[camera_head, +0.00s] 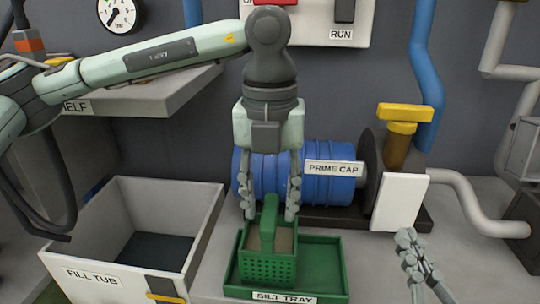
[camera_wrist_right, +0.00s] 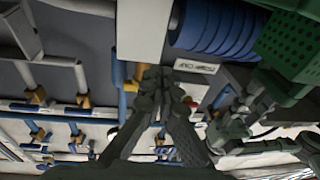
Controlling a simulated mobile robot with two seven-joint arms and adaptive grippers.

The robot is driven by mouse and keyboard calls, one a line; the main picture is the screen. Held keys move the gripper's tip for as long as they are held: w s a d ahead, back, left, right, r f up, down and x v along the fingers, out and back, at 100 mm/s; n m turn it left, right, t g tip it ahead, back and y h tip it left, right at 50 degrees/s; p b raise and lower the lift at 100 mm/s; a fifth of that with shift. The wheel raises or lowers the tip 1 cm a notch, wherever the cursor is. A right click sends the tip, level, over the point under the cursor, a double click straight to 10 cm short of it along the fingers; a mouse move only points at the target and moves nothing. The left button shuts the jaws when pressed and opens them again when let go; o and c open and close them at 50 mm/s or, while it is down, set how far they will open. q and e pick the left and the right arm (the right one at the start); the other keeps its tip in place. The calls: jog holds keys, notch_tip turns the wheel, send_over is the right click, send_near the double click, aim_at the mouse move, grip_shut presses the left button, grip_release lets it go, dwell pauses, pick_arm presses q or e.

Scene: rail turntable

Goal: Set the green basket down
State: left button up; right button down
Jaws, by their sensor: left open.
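The green basket (camera_head: 268,270) has perforated walls and an upright handle (camera_head: 269,222). It appears upright at the left side of the green silt tray (camera_head: 325,262); its exact contact underneath is hidden. My left gripper (camera_head: 268,210) points down from above, its fingers open on either side of the handle with visible gaps. In the right wrist view, part of the perforated green basket (camera_wrist_right: 290,45) shows at the upper right. My right gripper (camera_head: 408,240) is to the right of the tray, away from the basket. Its fingertips meet in the right wrist view (camera_wrist_right: 158,75), with nothing between them.
A white fill tub (camera_head: 205,230) stands left of the tray. Behind the basket lies a blue barrel (camera_head: 325,188) labelled PRIME CAP, with a dark disc and yellow-handled valve (camera_head: 404,113) to its right. A grey shelf (camera_head: 150,95) juts out at upper left.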

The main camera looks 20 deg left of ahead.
jog(key=f, duration=0.1)
jog(key=d+f+g+h, duration=0.1)
jog(key=f, duration=0.1)
jog(key=d+f+g+p, duration=0.1)
jog(key=shift+w+f+h, duration=0.3)
jog(key=shift+f+h, duration=0.1)
pick_arm(q)
notch_tip(320, 180, up, 10)
jog(key=shift+r, duration=0.2)
pick_arm(e)
jog(key=shift+d+f+g, duration=0.25)
jog(key=shift+f+g, duration=0.15)
jog(key=shift+f, duration=0.1)
